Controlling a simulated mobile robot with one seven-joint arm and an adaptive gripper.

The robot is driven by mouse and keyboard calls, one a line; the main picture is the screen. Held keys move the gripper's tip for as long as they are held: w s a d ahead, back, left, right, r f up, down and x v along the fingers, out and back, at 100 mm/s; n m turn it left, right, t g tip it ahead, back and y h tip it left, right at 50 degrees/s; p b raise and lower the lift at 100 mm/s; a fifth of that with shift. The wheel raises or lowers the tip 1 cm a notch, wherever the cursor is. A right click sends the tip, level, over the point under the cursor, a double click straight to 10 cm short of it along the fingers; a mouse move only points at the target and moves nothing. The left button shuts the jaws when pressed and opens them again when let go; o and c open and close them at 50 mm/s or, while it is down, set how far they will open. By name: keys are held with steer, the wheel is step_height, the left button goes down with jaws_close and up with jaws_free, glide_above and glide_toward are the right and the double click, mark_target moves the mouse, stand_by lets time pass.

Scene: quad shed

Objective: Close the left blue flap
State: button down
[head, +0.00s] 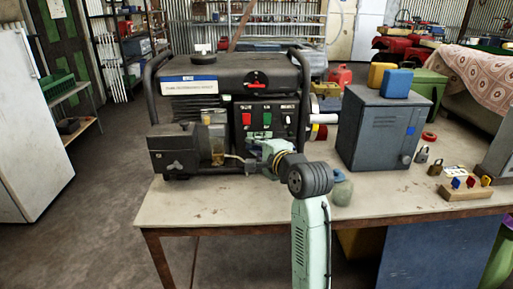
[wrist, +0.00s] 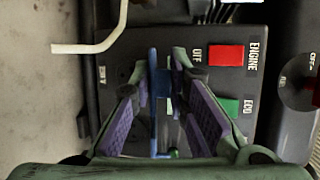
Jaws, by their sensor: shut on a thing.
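In the wrist view a thin blue flap (wrist: 153,105) is seen nearly edge-on, standing out from the dark control panel (wrist: 115,73). My gripper (wrist: 165,65), with purple finger pads, has its fingers on both sides of the blue flap and is shut on it near the fingertips. A second small blue patch shows between the fingers; I cannot tell if it is part of the same flap. In the head view my gripper (head: 255,160) is low in front of the generator (head: 230,85), and the blue flap is hidden there.
Beside the fingers are a red ENGINE switch (wrist: 226,55) and a green ECO switch (wrist: 229,107). A grey cabinet (head: 375,130), padlocks and a small wooden block (head: 465,192) stand to the right on the workbench (head: 400,202). The bench front is mostly clear.

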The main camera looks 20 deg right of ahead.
steer(key=shift+r, duration=0.1)
steer(key=f+t+b, duration=0.1)
steer(key=t+b, duration=0.1)
steer(key=b, duration=0.2)
steer(key=shift+s+f+n, duration=0.15)
steer(key=shift+f+n, duration=0.15)
steer(key=shift+f, duration=0.05)
steer(key=f+n+t+b, duration=0.1)
steer(key=t+b, duration=0.1)
steer(key=b, duration=0.3)
steer(key=n+t+y+b, duration=0.1)
steer(key=t+b, duration=0.1)
steer(key=b, duration=0.3)
steer(key=shift+f+t+b, duration=0.3)
steer(key=shift+f, duration=0.1)
steer(key=shift+r+n, duration=0.15)
steer(key=shift+n, duration=0.15)
steer(key=c, duration=1.8)
jaws_free()
steer(key=shift+s, duration=0.1)
steer(key=shift+c, duration=0.2)
steer(key=shift+o, duration=1.2)
